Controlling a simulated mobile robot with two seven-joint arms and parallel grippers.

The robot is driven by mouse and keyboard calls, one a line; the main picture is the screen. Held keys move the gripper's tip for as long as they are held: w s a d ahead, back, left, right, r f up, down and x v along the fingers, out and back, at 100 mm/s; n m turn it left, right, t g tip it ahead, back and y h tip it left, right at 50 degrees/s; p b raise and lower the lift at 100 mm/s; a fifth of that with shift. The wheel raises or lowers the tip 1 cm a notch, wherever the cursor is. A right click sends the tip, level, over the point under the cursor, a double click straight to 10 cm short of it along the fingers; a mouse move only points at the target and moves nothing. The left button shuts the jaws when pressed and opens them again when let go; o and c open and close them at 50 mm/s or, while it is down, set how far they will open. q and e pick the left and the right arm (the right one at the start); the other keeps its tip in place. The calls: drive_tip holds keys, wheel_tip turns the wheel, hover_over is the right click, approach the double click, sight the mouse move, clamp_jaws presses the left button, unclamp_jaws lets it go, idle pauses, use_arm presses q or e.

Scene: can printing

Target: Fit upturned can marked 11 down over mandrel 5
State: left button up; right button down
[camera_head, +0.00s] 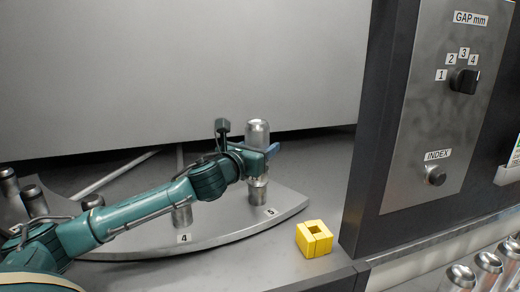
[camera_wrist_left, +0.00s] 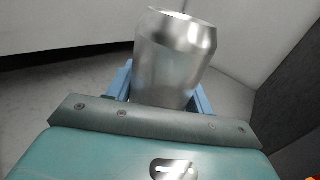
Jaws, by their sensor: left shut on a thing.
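The silver can (camera_head: 257,132) is upright with its tapered end up, held in my left gripper (camera_head: 262,153). In the left wrist view the can (camera_wrist_left: 172,65) stands between the blue fingers, which are shut on it. No number 11 is readable on it. Mandrel 5 (camera_head: 258,190), a metal post by the label 5, shows directly below the gripper, in line with the can. The gripper hides the can's lower part, so I cannot tell whether its lower rim is around the mandrel's top or just above it. My right gripper is not in view.
Mandrel 4 (camera_head: 182,214) stands to the left on the curved metal plate (camera_head: 222,236), partly behind my arm. A yellow block (camera_head: 313,239) lies on the deck at right. A dark-framed control panel (camera_head: 440,110) rises beyond it. Several cans (camera_head: 488,266) stand at lower right.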

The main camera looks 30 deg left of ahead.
use_arm(q)
drive_tip(key=shift+r, duration=1.05)
drive_tip(key=shift+f+b, duration=1.05)
drive_tip(key=shift+f, duration=0.6)
idle(0.7)
drive_tip(key=shift+f+b, duration=0.45)
drive_tip(key=shift+f, duration=0.2)
drive_tip(key=shift+f+b, duration=1.35)
drive_tip(key=shift+f, duration=0.65)
drive_tip(key=o, duration=1)
drive_tip(key=shift+r, duration=0.1)
